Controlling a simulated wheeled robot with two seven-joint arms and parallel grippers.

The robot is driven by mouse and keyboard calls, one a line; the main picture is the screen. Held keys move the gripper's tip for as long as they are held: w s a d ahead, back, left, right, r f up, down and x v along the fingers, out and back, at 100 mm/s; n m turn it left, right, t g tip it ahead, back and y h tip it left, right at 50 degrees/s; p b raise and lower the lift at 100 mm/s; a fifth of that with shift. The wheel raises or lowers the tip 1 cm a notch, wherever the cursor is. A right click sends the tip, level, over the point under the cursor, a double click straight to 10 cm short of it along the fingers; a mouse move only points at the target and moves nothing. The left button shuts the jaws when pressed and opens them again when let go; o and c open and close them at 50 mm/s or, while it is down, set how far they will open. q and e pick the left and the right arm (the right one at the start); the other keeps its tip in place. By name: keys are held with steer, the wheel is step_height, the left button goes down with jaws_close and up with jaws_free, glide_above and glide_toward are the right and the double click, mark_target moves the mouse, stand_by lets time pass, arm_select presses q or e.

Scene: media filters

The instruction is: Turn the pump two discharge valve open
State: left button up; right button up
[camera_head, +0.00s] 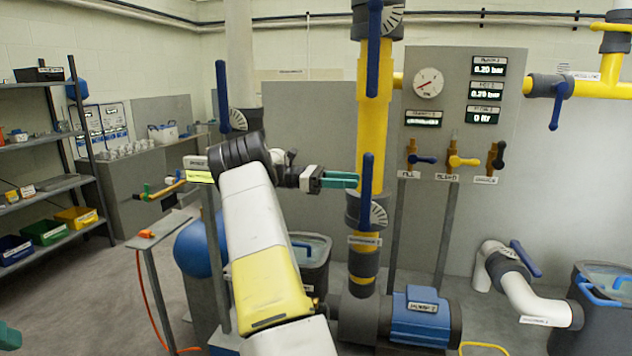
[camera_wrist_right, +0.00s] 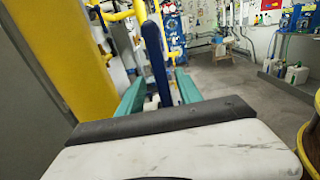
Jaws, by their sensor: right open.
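A valve with a long blue lever (camera_head: 367,178) sits on the vertical yellow pipe (camera_head: 374,120) above the blue pump (camera_head: 415,318). The lever stands upright, along the pipe, beside a grey dial plate; its label is too small to read. My right gripper (camera_head: 342,180) reaches this lever from the left. In the right wrist view, the blue lever (camera_wrist_right: 155,58) rises between the open teal fingers of the gripper (camera_wrist_right: 160,90); I cannot tell whether either finger touches it. A teal piece of my left gripper (camera_head: 8,337) shows at the lower left edge.
Another blue-lever valve (camera_head: 374,45) sits higher on the same pipe. A gauge panel (camera_head: 460,130) with small taps stands to the right. A white pipe with a blue-lever valve (camera_head: 525,258) is at the lower right. Shelves (camera_head: 45,150) stand at the left; the floor before them is mostly clear.

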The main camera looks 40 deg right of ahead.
steer(key=shift+v, duration=2.6)
